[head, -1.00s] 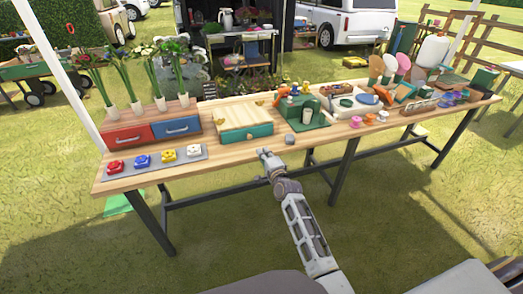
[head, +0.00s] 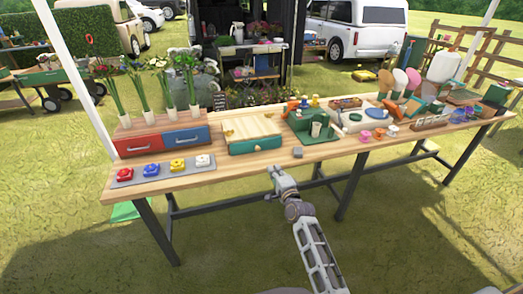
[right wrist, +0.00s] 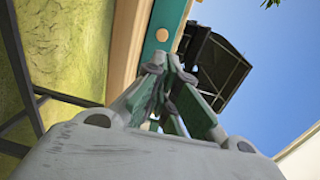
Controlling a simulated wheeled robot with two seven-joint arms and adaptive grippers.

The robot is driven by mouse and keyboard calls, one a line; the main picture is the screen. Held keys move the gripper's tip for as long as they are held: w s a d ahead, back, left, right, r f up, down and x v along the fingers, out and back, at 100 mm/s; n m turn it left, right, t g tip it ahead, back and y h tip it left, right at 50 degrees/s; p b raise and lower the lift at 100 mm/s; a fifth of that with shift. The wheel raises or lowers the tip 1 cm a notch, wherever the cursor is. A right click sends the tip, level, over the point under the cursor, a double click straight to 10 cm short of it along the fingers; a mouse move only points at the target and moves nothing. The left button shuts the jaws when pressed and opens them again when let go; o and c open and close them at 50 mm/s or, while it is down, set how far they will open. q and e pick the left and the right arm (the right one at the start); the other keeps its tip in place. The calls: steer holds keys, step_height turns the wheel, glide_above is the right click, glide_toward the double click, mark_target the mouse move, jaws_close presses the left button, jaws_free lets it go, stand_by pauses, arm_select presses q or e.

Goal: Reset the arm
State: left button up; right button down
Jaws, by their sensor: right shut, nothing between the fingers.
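My right gripper (head: 271,171) is shut and empty at the middle of the table's front edge in the head view. My right arm reaches up to it from the bottom of the picture. In the right wrist view the closed fingers (right wrist: 166,80) meet in front of the table edge and a teal drawer front with a round knob (right wrist: 162,35). My left gripper is not in view.
The long wooden table (head: 225,174) carries a green-fronted box (head: 255,146), red (head: 134,147) and blue (head: 186,138) drawers, coloured buttons (head: 178,165), a small grey block (head: 297,152) and a green tray (head: 325,136). Grass in front of the table is open.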

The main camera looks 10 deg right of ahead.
steer(key=s+f+n+g+p, duration=0.1)
steer(key=s+f+n+g, duration=0.2)
steer(key=s+f, duration=0.7)
steer(key=s+f+n+g, duration=0.3)
steer(key=f+n, duration=0.1)
steer(key=f, duration=1.2)
steer(key=s+f+n+g+p, duration=0.1)
steer(key=s+f+n+g, duration=0.15)
steer(key=s+f, duration=0.75)
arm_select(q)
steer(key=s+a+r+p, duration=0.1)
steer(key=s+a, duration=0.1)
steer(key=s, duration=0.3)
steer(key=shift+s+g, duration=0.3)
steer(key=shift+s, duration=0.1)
arm_select(e)
steer(key=s+d+f+n+g, duration=0.2)
steer(key=s+f, duration=0.5)
steer(key=s, duration=0.4)
steer(key=s+d+f+n+g+h, duration=0.1)
steer(key=s+d+f+n+g, duration=0.2)
steer(key=s, duration=0.9)
steer(key=s+d+f+n+g+h, duration=0.1)
steer(key=s+d+f+n, duration=0.4)
steer(key=s+f, duration=0.5)
steer(key=shift+s+d+f+g, duration=0.15)
steer(key=shift+s+f+g, duration=0.2)
steer(key=shift+s+g, duration=0.55)
